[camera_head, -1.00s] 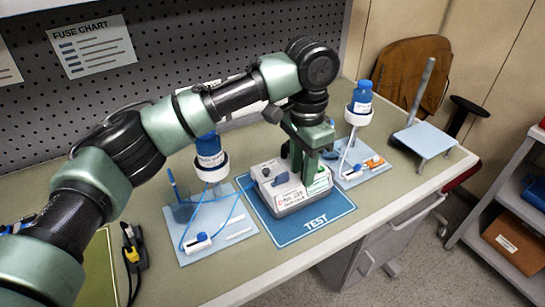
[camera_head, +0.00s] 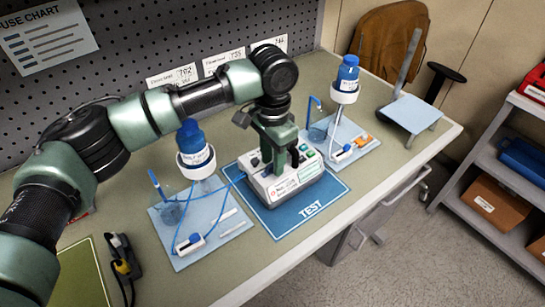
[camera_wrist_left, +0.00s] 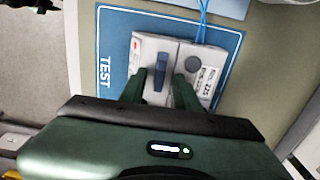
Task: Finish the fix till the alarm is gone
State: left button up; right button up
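The grey-white pump box (camera_head: 285,183) sits on the blue TEST mat (camera_head: 311,210). Its top has a dark blue lever (camera_wrist_left: 161,70), a round grey knob (camera_wrist_left: 193,64) and a small red mark, as the left wrist view shows. My left gripper (camera_head: 280,158) points down over the pump, its fingers apart. In the left wrist view the fingers (camera_wrist_left: 162,90) straddle the lower end of the lever; I cannot tell whether they touch it. A blue tube (camera_head: 216,190) runs from the pump's left side to the left tray. My right gripper is out of view.
Left of the mat, a light blue tray (camera_head: 235,222) holds a blue-capped bottle (camera_head: 193,150) in a white ring. Another tray with a bottle (camera_head: 346,76) stands behind right. A yellow-black tool (camera_head: 122,260) lies at left. A shelf cart (camera_head: 490,170) stands beyond the bench.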

pick_arm(q)
jog(key=shift+f, duration=0.1)
grip_shut()
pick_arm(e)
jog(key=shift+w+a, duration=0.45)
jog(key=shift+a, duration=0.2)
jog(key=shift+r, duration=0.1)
